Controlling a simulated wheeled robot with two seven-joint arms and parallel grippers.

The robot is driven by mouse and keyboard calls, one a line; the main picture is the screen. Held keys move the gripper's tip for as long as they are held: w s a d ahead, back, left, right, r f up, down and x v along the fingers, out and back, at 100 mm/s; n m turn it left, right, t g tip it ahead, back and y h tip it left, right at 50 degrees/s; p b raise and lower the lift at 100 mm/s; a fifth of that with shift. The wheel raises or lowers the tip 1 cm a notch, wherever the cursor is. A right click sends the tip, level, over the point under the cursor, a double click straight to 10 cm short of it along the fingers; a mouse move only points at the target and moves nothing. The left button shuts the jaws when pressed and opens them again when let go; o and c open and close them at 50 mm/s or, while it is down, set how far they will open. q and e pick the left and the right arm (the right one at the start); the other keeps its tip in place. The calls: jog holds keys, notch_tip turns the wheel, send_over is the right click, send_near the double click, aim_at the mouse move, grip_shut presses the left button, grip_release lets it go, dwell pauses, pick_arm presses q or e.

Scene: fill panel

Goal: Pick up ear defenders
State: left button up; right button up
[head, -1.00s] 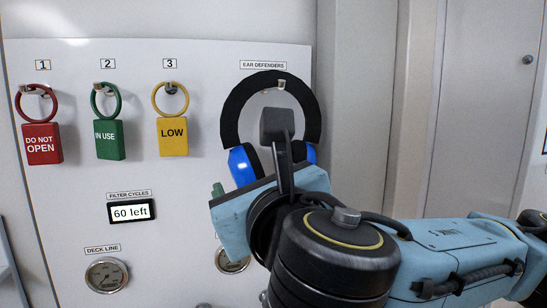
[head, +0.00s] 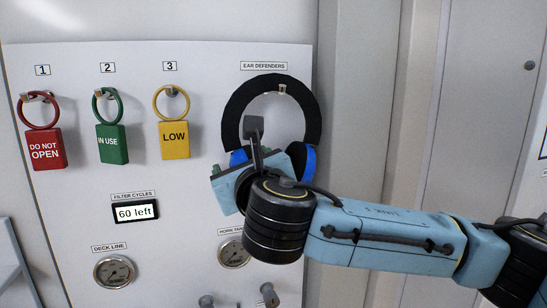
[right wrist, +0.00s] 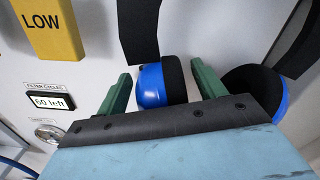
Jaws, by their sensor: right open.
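The ear defenders (head: 314,112) hang from a peg on the white panel under the EAR DEFENDERS label. They have a wide black headband and two blue cups with black pads. In the right wrist view my right gripper (right wrist: 163,78) is open, with one green finger on each side of a blue cup (right wrist: 152,86). I cannot tell how deep the cup sits between them. The other cup (right wrist: 262,92) is outside the right finger. My left gripper is out of view.
Red (head: 45,149), green (head: 112,144) and yellow (head: 175,140) tags hang on hooks to the left. Below are a counter display (head: 135,211) and two gauges (head: 114,271) (head: 234,253). Knobs (head: 269,294) sit at the panel's bottom. A door (head: 480,130) stands at right.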

jog(key=c, duration=1.2)
jog(key=shift+c, duration=0.2)
jog(key=shift+s+d+r, duration=0.1)
jog(key=shift+r, duration=0.1)
